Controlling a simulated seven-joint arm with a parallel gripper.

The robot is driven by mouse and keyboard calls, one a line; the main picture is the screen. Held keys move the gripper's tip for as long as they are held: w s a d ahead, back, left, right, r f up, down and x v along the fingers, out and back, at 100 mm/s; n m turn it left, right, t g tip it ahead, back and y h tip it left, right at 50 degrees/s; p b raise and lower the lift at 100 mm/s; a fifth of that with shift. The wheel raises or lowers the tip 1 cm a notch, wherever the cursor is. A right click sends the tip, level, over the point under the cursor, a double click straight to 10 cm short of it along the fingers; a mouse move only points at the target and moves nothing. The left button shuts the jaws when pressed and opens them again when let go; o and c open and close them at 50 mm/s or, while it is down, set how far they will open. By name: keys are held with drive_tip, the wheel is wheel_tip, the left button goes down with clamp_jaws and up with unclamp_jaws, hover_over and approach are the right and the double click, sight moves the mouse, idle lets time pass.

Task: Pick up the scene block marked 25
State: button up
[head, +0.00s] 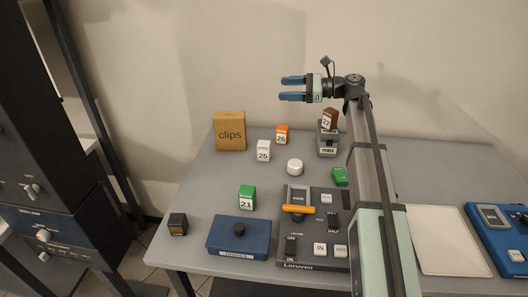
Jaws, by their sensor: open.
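The white scene block (263,151), whose label appears to read 25, stands upright on the grey table, right of the clips box. My gripper (285,88) is open and empty, pointing left. It appears in the picture above the blocks, and its height over the table is hard to judge. An orange block (282,134) marked 26 stands just behind and right of the white one. A green block (247,198) marked 21 is nearer the front. A brown block (329,119), its number hard to read, sits tilted on a grey power box (327,144).
A tan clips box (230,131) stands left of the white block. A round white object (295,167) lies to its right. Nearer are a blue box (238,237), a control panel (312,226) with an orange lever, and a dark block (178,224). My arm covers some of the table's right side.

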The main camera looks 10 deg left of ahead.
drive_tip(key=m+y, duration=0.1)
drive_tip(key=m, duration=0.2)
approach(270, 144)
drive_tip(key=a, duration=0.4)
drive_tip(key=shift+w+a+f, duration=0.25)
drive_tip(key=shift+w+a, duration=0.1)
drive_tip(key=shift+a, duration=0.05)
drive_tip(key=shift+a+f+n, duration=0.1)
drive_tip(key=shift+a+n, duration=0.2)
drive_tip(key=shift+a, duration=0.55)
drive_tip(key=shift+w+a, duration=0.1)
drive_tip(key=shift+a, duration=2.8)
drive_tip(key=shift+c, duration=0.4)
drive_tip(key=c, duration=1)
